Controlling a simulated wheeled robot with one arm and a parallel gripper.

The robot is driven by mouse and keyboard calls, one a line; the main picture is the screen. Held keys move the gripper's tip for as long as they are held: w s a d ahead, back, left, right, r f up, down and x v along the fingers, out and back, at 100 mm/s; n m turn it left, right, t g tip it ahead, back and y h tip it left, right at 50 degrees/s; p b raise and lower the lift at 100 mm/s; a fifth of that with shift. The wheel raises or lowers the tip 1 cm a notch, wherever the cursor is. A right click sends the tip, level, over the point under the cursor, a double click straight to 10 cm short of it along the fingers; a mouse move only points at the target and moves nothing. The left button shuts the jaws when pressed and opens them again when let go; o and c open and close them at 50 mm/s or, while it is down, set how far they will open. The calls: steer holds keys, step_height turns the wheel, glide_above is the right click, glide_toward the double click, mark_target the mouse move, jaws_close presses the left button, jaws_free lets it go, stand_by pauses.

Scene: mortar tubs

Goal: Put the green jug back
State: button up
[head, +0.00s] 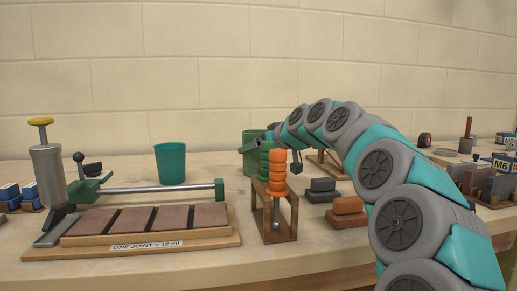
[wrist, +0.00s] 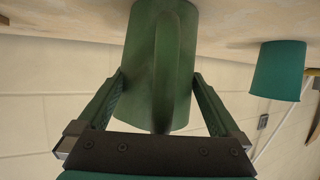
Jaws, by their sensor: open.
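The green jug (head: 251,160) stands on the bench, partly hidden behind my gripper and the orange-and-green handled tools in the head view. The wrist view, which looks upside down, shows the jug (wrist: 143,60) with its handle (wrist: 168,60) toward the camera. My gripper (wrist: 158,78) is open, with one finger on each side of the jug. The fingertips are close to its sides; I cannot tell whether they touch. In the head view my gripper (head: 262,142) is small and partly hidden by the arm.
A teal tub (head: 170,163) stands left of the jug. In front are a wooden rack of handled tools (head: 275,215), a tile board (head: 150,225) with a rod and a clamp-like device, and dark and orange blocks (head: 347,206). A wall (head: 200,70) rises behind.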

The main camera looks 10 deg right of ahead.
steer(key=v, duration=1.2)
steer(key=shift+b, duration=0.45)
